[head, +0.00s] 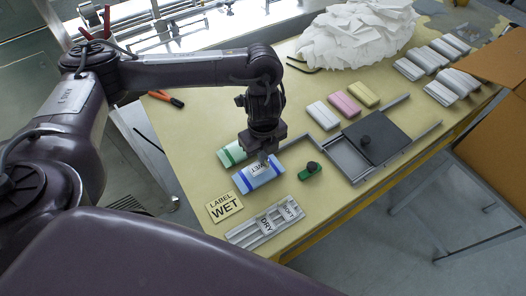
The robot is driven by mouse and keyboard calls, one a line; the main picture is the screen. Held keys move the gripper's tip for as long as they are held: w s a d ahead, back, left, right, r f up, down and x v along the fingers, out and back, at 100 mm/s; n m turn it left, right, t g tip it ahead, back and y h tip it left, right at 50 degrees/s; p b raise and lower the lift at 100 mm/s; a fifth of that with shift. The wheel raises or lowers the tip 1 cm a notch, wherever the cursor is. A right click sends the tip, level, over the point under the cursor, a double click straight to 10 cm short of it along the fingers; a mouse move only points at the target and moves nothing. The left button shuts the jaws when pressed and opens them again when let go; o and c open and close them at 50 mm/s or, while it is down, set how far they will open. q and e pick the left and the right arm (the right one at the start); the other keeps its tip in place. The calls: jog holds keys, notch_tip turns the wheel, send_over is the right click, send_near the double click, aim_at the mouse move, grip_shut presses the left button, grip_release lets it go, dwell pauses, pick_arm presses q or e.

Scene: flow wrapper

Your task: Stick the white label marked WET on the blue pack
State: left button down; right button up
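The blue pack (241,182) lies on the yellow table, white in the middle with blue ends. The white label marked WET (257,170) shows over the pack's middle, its text upside down to me. I cannot tell whether it touches the pack or sits just above it. My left gripper (264,158) points down right at the label's far edge. Its fingertips are too small and dark to tell open from shut, or whether they touch the label. My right gripper is not in view.
A green-ended pack (230,154) lies behind the blue one. A yellow LABEL WET card (224,206) and a label holder (240,234) with DRY and SOFT labels lie in front. A green knobbed tool (309,172) and grey sliding-lid tray (346,160) are right. Pink (344,103) and other packs lie behind.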

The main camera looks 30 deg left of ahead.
pick_arm(q)
jog(key=shift+f, duration=0.25)
jog(key=shift+f+b, duration=0.45)
jog(key=shift+f, duration=0.05)
jog(key=shift+f, duration=0.15)
dwell(0.4)
jog(key=shift+f, duration=0.2)
dwell(0.6)
dwell(0.3)
jog(key=c, duration=1.7)
grip_release()
